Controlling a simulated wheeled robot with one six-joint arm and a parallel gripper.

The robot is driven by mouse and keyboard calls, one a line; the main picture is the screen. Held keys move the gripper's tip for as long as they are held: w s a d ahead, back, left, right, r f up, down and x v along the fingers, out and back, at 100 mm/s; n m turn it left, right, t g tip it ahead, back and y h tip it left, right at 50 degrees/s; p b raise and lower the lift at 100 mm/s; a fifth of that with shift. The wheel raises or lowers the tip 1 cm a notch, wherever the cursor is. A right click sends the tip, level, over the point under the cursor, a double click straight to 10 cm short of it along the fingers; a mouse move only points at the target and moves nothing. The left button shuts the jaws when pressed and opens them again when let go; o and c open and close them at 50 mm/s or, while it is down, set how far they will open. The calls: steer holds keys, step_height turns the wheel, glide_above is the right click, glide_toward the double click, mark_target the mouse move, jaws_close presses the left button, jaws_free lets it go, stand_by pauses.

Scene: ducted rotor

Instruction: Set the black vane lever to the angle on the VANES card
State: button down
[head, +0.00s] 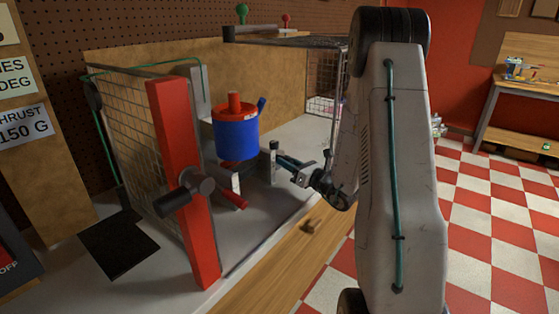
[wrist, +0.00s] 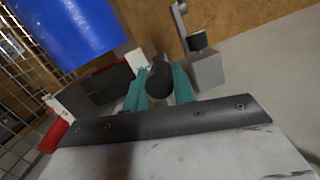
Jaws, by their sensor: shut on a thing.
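My gripper (head: 283,159) reaches in from the right in the head view, beside the blue rotor housing. In the wrist view its two teal fingers (wrist: 159,88) are shut on the black vane lever (wrist: 158,80), whose rounded end shows between them. The lever's lower part and its angle are hard to make out, and I cannot pick the lever out in the head view. The VANES card (head: 17,77) is cut off at the left edge; "NES" and "DEG" show, but the number does not.
The blue housing (head: 236,137) with a red top stands left of my gripper. A grey block with a black knob (wrist: 197,41) is close by on the right in the wrist view. A THRUST card (head: 25,128) reads 150 G.

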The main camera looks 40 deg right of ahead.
steer(key=shift+f, duration=1.15)
steer(key=c, duration=1.2)
jaws_free()
steer(key=shift+w, duration=0.1)
steer(key=shift+o, duration=0.2)
steer(key=shift+r, duration=0.1)
steer(key=v, duration=0.7)
steer(key=shift+s, duration=0.4)
